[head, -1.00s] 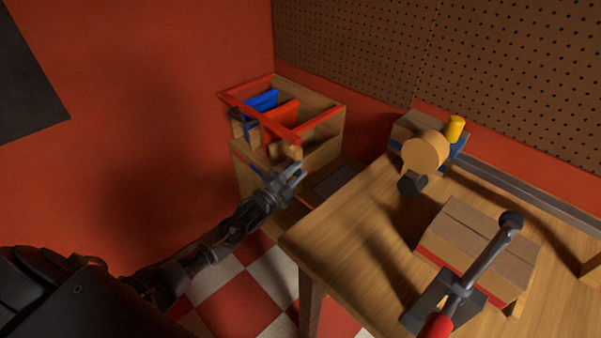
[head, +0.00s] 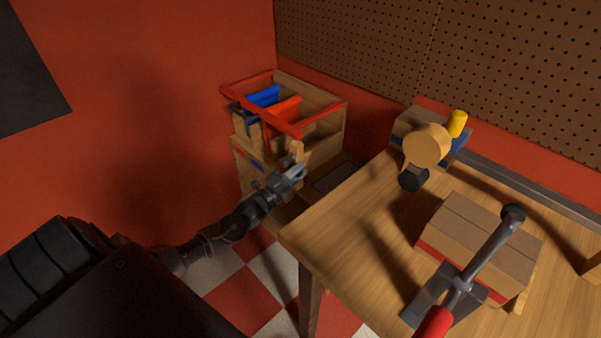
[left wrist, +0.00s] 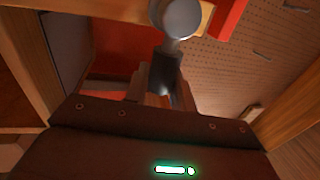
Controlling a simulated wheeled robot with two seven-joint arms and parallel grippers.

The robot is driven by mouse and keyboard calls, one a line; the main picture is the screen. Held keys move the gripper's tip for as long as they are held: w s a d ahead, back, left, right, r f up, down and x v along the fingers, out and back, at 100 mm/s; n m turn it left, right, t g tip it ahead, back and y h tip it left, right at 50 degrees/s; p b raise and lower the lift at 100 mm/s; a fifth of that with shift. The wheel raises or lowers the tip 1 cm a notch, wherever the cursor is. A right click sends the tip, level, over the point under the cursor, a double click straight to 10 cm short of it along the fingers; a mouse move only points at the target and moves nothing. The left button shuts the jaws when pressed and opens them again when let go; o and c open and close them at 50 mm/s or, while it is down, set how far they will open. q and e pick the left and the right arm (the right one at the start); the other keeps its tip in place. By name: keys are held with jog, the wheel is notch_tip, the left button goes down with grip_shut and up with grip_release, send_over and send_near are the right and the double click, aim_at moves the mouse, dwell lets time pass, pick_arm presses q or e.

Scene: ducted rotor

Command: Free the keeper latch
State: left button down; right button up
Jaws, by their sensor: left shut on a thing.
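A wooden cabinet (head: 325,148) with a red frame (head: 262,120) around its top stands left of the table in the head view. My left gripper (head: 293,174) is at its front right corner, just below a short wooden post (head: 297,150). The gripper is shut on a small grey round-ended piece, which shows as a grey knob (left wrist: 178,18) beyond the dark fingers (left wrist: 164,76) in the left wrist view. I take this piece to be the keeper latch, but the fingers hide most of it. My right gripper is not in view.
The table's left edge is close to my left arm.

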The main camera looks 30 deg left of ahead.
pick_arm(q)
jog(key=shift+f, duration=0.15)
jog(key=c, duration=1.2)
grip_release()
jog(key=shift+a, duration=0.1)
jog(key=shift+s, duration=0.15)
jog(key=shift+s+f, duration=0.1)
jog(key=shift+s, duration=0.2)
jog(key=v, duration=1)
jog(key=shift+b, duration=0.35)
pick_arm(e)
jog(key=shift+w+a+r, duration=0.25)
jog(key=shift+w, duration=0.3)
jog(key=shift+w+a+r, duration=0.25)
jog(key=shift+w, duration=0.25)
pick_arm(q)
jog(key=shift+a, duration=0.1)
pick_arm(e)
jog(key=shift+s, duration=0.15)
